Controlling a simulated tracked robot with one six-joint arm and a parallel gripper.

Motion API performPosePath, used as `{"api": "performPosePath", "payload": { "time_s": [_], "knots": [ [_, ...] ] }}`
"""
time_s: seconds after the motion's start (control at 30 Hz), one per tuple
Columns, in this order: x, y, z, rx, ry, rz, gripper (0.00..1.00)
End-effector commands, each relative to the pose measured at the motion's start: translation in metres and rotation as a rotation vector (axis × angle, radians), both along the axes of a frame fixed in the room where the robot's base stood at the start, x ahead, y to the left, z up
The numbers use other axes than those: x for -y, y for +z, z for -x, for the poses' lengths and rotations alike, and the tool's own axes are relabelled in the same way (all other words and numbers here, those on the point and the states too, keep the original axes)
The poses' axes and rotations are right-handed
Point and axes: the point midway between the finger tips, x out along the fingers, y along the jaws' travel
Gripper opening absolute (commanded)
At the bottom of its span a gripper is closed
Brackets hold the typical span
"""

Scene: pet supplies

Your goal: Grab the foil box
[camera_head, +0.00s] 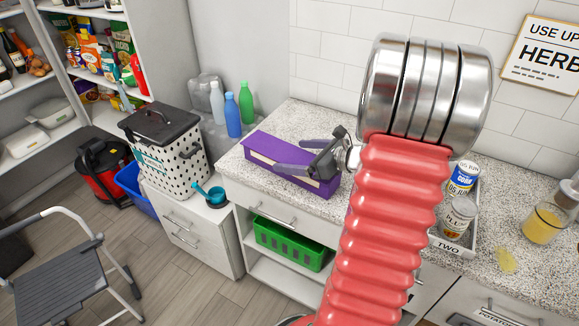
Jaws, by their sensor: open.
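A long purple box (262,147), which looks like the foil box, lies on the speckled counter near its left end. It has a pale strip along its front side. My gripper (277,158) is open, with its two grey fingers over the right part of the box. One finger shows along the top and the other nearer the front edge. I cannot tell whether the fingers touch the box. My red ribbed arm covers the counter just right of the gripper.
A tray (446,246) marked TWO holds cans to the right. A glass jar (543,224) stands farther right. Several bottles (231,115) stand behind the left counter end. A white perforated basket (172,165) and a teal scoop (213,196) sit on a lower cabinet. A step stool (62,270) stands at left.

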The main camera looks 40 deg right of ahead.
Motion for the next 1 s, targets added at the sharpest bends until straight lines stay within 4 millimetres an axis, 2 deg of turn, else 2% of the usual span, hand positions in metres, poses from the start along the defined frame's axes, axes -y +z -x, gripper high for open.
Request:
{"api": "performPosePath", "payload": {
  "time_s": [0.37, 1.0],
  "knots": [
    [-0.0002, 0.0002, 0.0002, 0.000, 0.001, 0.000, 0.91],
    [-0.0005, 0.0001, 0.0002, 0.000, 0.001, 0.000, 0.46]
  ]
}}
